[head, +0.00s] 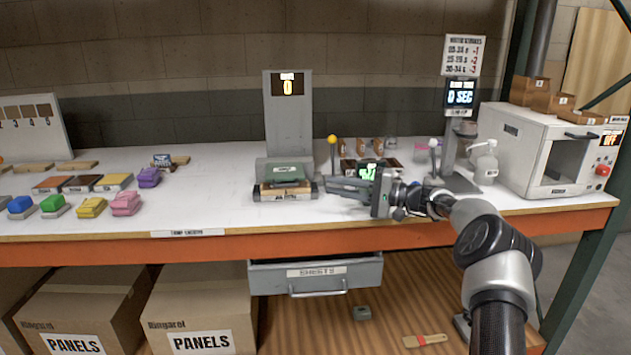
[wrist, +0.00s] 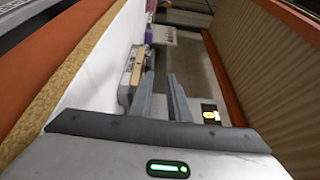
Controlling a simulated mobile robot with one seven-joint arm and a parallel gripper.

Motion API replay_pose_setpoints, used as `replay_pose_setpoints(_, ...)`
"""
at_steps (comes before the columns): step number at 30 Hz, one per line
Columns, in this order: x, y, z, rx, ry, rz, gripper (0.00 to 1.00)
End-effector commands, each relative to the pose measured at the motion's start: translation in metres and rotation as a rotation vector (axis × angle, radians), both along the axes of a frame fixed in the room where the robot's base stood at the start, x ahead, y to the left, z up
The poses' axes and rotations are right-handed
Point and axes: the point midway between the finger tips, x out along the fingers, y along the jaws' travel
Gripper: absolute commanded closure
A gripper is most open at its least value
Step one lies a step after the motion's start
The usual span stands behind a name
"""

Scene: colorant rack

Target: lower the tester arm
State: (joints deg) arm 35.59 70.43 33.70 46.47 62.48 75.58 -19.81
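The tester (head: 289,115) is a grey upright column with a small display reading 0. Which part is the tester arm I cannot tell for sure. My gripper (head: 331,184) points left, its tips close to the right side of the tester's base. In the wrist view its two fingers (wrist: 162,85) are apart with nothing between them.
A white-knobbed lever (head: 433,143) and a grey stand are right of my gripper, then a pump bottle (head: 486,163) and a white oven (head: 520,150). Coloured blocks (head: 92,207) lie on the left. A grey drawer (head: 316,273) hangs below the bench edge.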

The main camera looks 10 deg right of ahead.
Motion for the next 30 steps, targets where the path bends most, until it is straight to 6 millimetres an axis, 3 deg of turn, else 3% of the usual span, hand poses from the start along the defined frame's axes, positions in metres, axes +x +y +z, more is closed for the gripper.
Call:
replay_pose_setpoints(7,-0.015,-0.031,0.000,0.000,0.000,0.000,0.84)
replay_pose_setpoints(20,-0.017,-0.034,-0.001,-0.003,0.001,0.002,0.84)
replay_pose_setpoints(23,-0.021,-0.019,0.006,-0.038,0.011,0.028,0.84)
replay_pose_setpoints(26,-0.034,0.018,0.019,-0.137,0.040,0.090,0.84)
replay_pose_setpoints(30,-0.075,0.081,0.036,-0.369,0.100,0.192,0.84)
